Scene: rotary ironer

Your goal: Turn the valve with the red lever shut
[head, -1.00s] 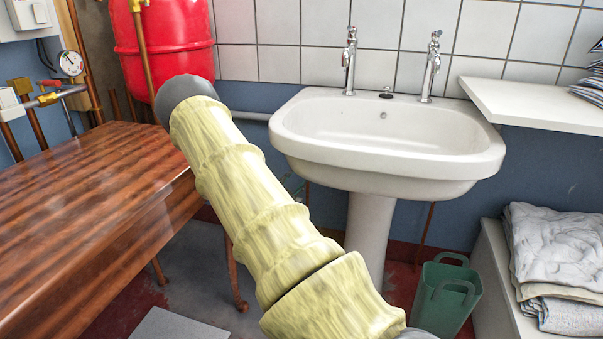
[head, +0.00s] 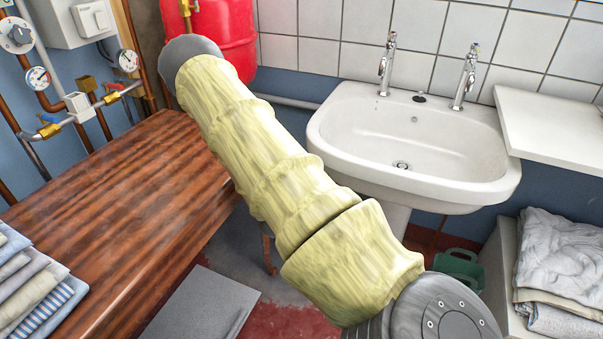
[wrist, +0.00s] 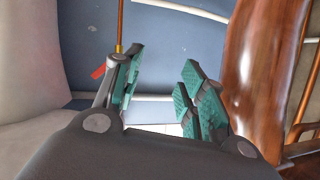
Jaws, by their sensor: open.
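In the wrist view my gripper (wrist: 162,68) is open, with its green-padded fingers apart and nothing between them. A small red lever (wrist: 98,72) shows just left of the left finger, beside a thin copper pipe with a brass end (wrist: 120,48). The finger hides part of what lies there, so I cannot tell the lever's valve or setting clearly. In the head view a brass valve with a red lever (head: 111,87) sits on the pipework at the left wall. I cannot tell whether it is the same lever. My gripper is hidden in the head view.
A white sink (head: 415,145) stands right of my arm. A brown wooden table (head: 120,195) is at the left, with folded cloths (head: 35,285). A blue-lever valve (head: 48,127) and gauges are on the left wall. A red tank (head: 222,35) hangs behind my arm.

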